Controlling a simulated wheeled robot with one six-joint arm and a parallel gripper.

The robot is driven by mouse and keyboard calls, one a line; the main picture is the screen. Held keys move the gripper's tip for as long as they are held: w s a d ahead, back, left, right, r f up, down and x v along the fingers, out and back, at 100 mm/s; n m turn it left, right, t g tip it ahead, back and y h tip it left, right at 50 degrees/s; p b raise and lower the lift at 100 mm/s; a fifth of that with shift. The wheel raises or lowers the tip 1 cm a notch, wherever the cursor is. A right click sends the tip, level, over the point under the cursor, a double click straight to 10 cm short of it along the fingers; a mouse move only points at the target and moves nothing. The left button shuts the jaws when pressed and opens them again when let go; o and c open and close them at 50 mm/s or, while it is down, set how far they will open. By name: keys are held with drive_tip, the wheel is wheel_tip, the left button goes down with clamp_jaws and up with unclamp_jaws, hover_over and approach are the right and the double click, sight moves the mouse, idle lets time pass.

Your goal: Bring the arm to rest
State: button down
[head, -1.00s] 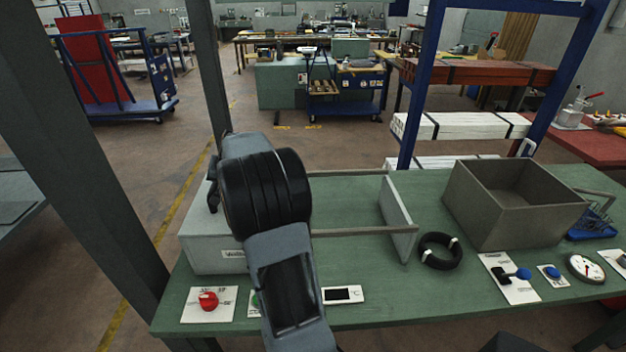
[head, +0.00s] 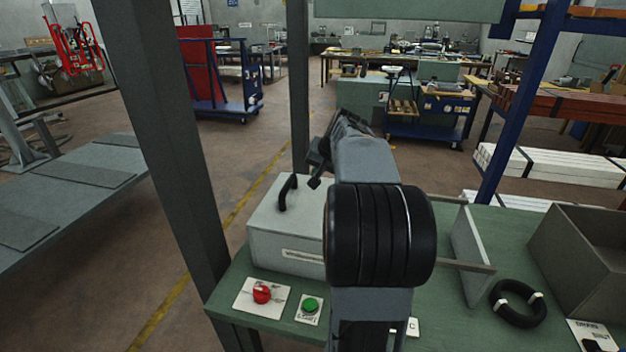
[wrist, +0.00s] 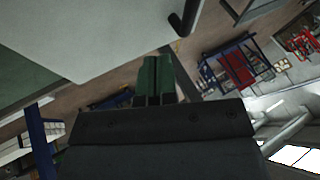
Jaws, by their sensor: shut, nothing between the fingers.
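My arm reaches up the middle of the head view over the green workbench (head: 235,300). Its wrist end, with my gripper partly hidden behind the arm, is above a pale grey box (head: 282,240) with a black handle (head: 287,192). In the wrist view my gripper (wrist: 153,78) shows two green fingers closed together with nothing between them. The pale box (wrist: 90,30) and its black handle (wrist: 183,20) fill the top of that view, apart from the fingers.
On the bench are a red knob (head: 262,293), a green button (head: 310,305), a black ring (head: 518,304) and a grey open bin (head: 580,250). A dark post (head: 170,150) stands left and a blue post (head: 525,110) right.

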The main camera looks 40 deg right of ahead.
drive_tip(key=s+a+f+g, duration=0.1)
drive_tip(key=s+a+f, duration=0.1)
drive_tip(key=s+a+f+n+g, duration=0.1)
drive_tip(key=s+a+f, duration=0.2)
drive_tip(key=shift+s+f, duration=0.1)
drive_tip(key=shift+s, duration=0.15)
drive_tip(key=s+a+f+n, duration=0.2)
drive_tip(key=s+a+n, duration=0.2)
drive_tip(key=a, duration=0.7)
drive_tip(key=s+a+f+n, duration=0.2)
drive_tip(key=s+a+n, duration=0.2)
drive_tip(key=s+a, duration=0.3)
drive_tip(key=a, duration=0.4)
drive_tip(key=shift+f+g, duration=0.2)
drive_tip(key=shift+g, duration=0.1)
